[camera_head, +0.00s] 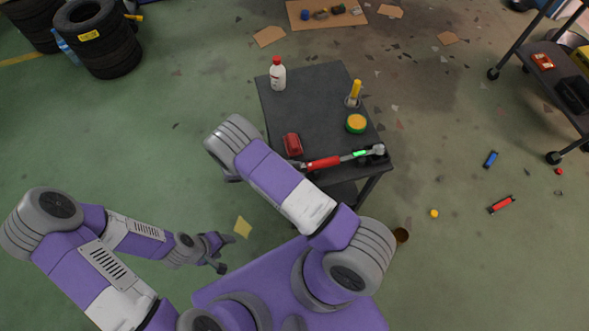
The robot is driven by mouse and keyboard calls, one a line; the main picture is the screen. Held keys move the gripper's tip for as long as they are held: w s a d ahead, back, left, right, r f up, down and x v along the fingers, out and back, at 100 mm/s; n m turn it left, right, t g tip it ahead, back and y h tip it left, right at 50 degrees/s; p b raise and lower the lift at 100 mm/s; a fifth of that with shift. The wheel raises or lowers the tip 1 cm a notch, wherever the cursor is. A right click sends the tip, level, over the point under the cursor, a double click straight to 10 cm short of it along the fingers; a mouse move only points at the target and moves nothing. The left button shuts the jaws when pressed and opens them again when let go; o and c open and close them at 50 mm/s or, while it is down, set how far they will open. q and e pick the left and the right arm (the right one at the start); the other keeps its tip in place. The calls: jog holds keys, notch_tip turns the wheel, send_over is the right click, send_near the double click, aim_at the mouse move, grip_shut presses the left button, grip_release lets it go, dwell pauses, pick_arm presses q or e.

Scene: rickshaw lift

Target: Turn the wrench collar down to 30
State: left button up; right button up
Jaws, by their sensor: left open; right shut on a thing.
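A torque wrench (323,162) with a red handle and a small lit green display lies across the near end of the dark cart top. Its head rests at a black holder (374,158) on the right. My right gripper (297,165) is at the left end of the handle, where the collar would be, and is shut on the wrench. My own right arm hides most of this gripper, and the collar and its scale cannot be made out. My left gripper (220,254) is open and empty, low on the left, away from the cart.
The cart top (312,105) also holds a white bottle with a red cap (277,74), a red object (292,144), a green-and-yellow round tin (356,123) and a yellow-handled tool in a cup (354,92). Tyres (98,42) stand back left; a shelf cart (552,70) stands right.

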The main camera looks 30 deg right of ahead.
jog(key=o, duration=0.8)
jog(key=p+v, duration=0.1)
jog(key=v, duration=0.6)
jog(key=shift+w+a+r, duration=0.1)
jog(key=shift+w+a, duration=0.05)
jog(key=shift+a, duration=0.1)
